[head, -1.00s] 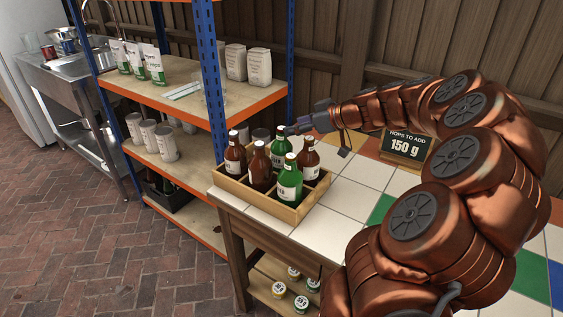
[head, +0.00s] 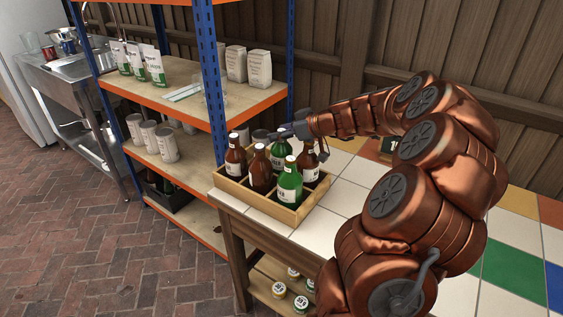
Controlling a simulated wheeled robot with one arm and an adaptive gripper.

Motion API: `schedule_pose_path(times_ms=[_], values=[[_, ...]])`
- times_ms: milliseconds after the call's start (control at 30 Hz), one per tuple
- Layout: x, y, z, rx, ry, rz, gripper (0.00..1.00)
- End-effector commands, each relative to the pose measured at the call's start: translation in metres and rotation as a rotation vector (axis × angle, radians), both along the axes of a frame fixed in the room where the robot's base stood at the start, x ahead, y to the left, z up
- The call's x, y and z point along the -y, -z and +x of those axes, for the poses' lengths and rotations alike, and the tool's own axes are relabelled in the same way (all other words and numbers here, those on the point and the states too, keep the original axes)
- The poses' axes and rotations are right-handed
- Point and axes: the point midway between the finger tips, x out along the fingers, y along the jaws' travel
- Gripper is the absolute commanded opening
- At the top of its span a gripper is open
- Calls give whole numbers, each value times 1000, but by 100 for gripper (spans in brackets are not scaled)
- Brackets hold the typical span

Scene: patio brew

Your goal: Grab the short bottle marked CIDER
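A wooden crate (head: 252,198) stands on the tiled table's left corner and holds several upright bottles. There is a brown bottle at the back left (head: 236,158), a brown bottle in front of it (head: 261,172), a green bottle at the back (head: 280,150), a green bottle at the front (head: 290,183) and a brown bottle at the right (head: 308,163). Their labels are too small to read, so I cannot tell which says CIDER. My gripper (head: 282,132) points left over the crate's back side, at the neck height of the back green bottle. Its fingers are too small and overlapped to judge their opening or contact.
A shelf unit (head: 175,92) with bags and cans stands close behind and left of the crate. A sign (head: 389,147) on the table is mostly hidden by my arm. Table tiles right of the crate are clear.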

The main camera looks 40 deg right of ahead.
Motion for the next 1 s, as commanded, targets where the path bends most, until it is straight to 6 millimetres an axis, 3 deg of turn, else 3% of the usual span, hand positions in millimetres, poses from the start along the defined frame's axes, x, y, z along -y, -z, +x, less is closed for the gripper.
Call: schedule_pose_path(times_ms=[67,433,1000], values=[[0,0,0,0,0,0,39],[0,0,0,0,0,0,1],[0,-1,0,1,0,0,0]])
